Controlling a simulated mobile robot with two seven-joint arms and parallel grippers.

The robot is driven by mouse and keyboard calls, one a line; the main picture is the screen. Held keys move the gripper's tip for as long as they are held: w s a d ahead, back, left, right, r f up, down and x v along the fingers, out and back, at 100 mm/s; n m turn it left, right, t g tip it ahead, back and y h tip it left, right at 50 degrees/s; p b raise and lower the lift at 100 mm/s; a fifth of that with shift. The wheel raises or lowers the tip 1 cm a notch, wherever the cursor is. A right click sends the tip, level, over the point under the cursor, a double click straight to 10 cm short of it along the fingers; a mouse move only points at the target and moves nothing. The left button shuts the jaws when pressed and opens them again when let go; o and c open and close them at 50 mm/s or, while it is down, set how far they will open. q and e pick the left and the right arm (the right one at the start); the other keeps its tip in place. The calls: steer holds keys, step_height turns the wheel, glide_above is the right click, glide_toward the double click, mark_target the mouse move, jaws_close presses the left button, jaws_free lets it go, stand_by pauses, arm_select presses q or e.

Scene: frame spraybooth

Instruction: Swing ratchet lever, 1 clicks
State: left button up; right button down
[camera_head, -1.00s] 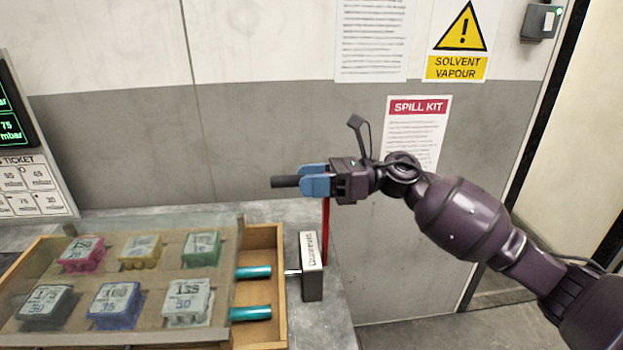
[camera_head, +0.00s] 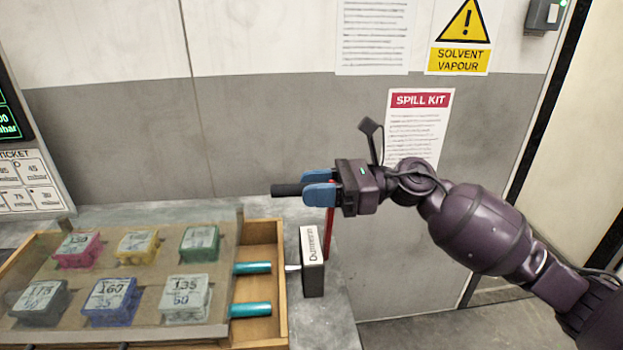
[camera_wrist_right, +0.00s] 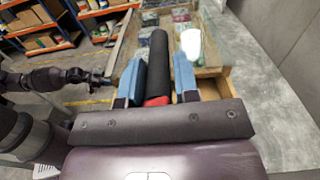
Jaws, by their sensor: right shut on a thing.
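The ratchet lever has a red arm (camera_head: 329,232) rising beside a grey box with a white label (camera_head: 312,262), and a black handle (camera_head: 286,190) at its top. My right gripper (camera_head: 319,189) has its blue fingers closed around the handle, whose black end sticks out to the left. In the right wrist view the black handle (camera_wrist_right: 161,62) runs between the two blue fingers (camera_wrist_right: 158,80), with a bit of red at its base. The box joins the wooden tray (camera_head: 263,235) by a thin rod.
A sloped clear cover (camera_head: 225,268) lies over several coloured blocks in the tray. Two teal cylinders (camera_head: 251,268) lie at the tray's right side. The wall (camera_head: 260,130) stands close behind the grey bench. Shelves with boxes (camera_wrist_right: 60,30) show in the right wrist view.

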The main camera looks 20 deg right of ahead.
steer(key=shift+s+a+f+n, duration=0.15)
steer(key=shift+s+n, duration=0.05)
steer(key=shift+s, duration=0.25)
steer(key=shift+s+a+f+n, duration=0.15)
steer(key=shift+s+n, duration=0.05)
steer(key=shift+s, duration=0.25)
steer(key=c, duration=1)
jaws_free()
steer(key=shift+o, duration=0.2)
steer(key=b+v, duration=0.1)
steer(key=v, duration=1)
steer(key=shift+a+r, duration=0.1)
steer(key=shift+r, duration=0.05)
